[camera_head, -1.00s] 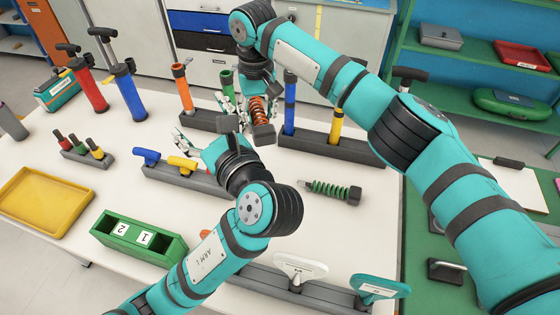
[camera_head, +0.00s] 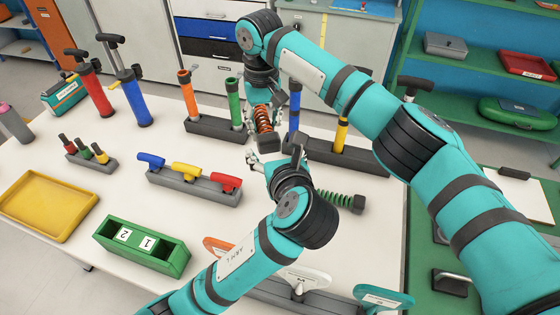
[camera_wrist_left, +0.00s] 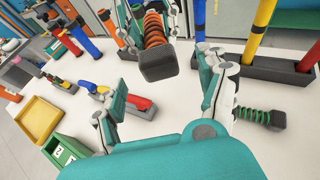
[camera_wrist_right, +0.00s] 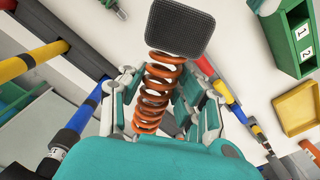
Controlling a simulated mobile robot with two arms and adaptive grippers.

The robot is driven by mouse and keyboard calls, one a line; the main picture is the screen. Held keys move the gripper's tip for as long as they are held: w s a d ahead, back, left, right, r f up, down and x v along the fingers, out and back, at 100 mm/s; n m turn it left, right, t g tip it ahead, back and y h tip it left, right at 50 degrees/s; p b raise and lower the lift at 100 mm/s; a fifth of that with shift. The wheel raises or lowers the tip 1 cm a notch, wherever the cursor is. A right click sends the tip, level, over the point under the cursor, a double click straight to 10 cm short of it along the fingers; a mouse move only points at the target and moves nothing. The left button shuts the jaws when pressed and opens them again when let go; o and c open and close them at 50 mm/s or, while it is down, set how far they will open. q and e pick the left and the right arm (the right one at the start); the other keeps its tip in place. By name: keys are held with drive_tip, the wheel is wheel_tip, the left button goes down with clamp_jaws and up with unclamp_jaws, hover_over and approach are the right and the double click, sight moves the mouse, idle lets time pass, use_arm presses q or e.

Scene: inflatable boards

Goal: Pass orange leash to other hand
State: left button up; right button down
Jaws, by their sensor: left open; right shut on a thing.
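The orange leash (camera_head: 264,121) is an orange coil with a dark block at its end. It hangs from my right gripper (camera_head: 263,108), which is shut on it above the table. In the right wrist view the orange coil (camera_wrist_right: 155,95) lies between the fingers, with the dark block (camera_wrist_right: 181,27) beyond them. My left gripper (camera_head: 276,157) is open and empty, just below and in front of the block. In the left wrist view the leash's block (camera_wrist_left: 157,64) shows ahead, between and beyond the spread left fingers (camera_wrist_left: 166,105), apart from them.
A green coiled leash (camera_head: 335,200) lies on the table right of my left gripper. A grey rack with blue, yellow and red handles (camera_head: 193,187) stands to the left. Racks with upright tubes (camera_head: 213,128) stand behind. A green numbered box (camera_head: 143,248) is at the front left.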

sight(271, 146)
use_arm(q)
drive_tip(key=shift+x, duration=1.75)
drive_tip(key=c, duration=1.3)
drive_tip(key=shift+r, duration=0.1)
use_arm(e)
drive_tip(key=c, duration=0.9)
unclamp_jaws()
drive_tip(key=shift+o, duration=0.2)
